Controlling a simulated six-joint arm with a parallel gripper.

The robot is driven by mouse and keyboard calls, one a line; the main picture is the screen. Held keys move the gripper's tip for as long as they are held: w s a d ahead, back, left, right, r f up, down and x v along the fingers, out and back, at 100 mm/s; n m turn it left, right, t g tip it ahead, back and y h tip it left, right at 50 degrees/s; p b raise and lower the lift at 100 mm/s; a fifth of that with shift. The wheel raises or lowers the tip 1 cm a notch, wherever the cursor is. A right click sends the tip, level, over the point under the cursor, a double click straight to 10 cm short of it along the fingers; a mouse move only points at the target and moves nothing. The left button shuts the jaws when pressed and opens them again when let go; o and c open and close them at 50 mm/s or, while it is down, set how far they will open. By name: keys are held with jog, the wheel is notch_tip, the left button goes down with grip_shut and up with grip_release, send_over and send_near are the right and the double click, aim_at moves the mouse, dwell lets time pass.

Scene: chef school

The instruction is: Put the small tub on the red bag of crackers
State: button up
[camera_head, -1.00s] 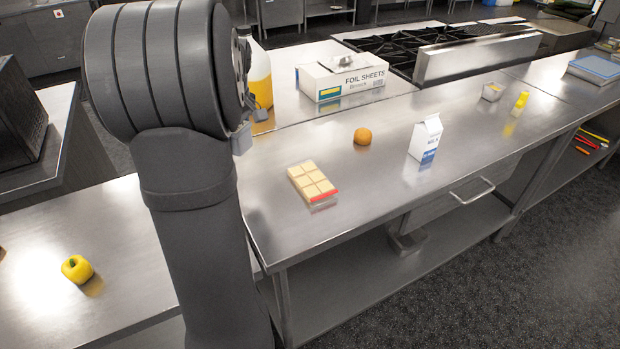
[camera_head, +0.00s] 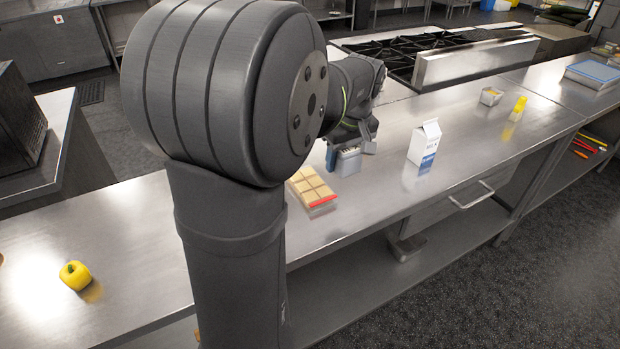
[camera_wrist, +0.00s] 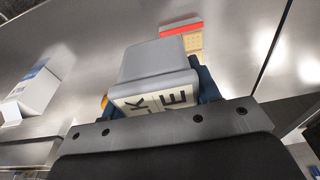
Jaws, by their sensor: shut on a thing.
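My gripper (camera_head: 349,146) is shut on the small tub (camera_head: 348,163), a grey-lidded tub with a pale label and dark letters. The tub fills the middle of the wrist view (camera_wrist: 155,62) between the blue fingers. The red bag of crackers (camera_head: 313,192) lies flat on the steel counter, with pale square crackers and a red strip at one end. In the head view the tub is above and to the right of the crackers. In the wrist view the crackers (camera_wrist: 194,41) show just beyond the tub, which hides part of them.
A milk carton (camera_head: 424,143) stands on the counter to the right of the tub. A small container (camera_head: 491,96) and a yellow bottle (camera_head: 518,107) are farther right. A yellow pepper (camera_head: 75,275) sits at the left. The counter in front of the carton is clear.

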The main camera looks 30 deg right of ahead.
send_over(309, 182)
jog(key=f, duration=0.6)
jog(key=shift+s+f, duration=0.1)
jog(key=shift+s, duration=0.1)
jog(key=shift+f, duration=1.9)
jog(key=shift+f, duration=0.15)
jog(key=o, duration=1.1)
notch_tip(309, 182, up, 12)
jog(key=s, duration=0.1)
jog(key=shift+s, duration=0.4)
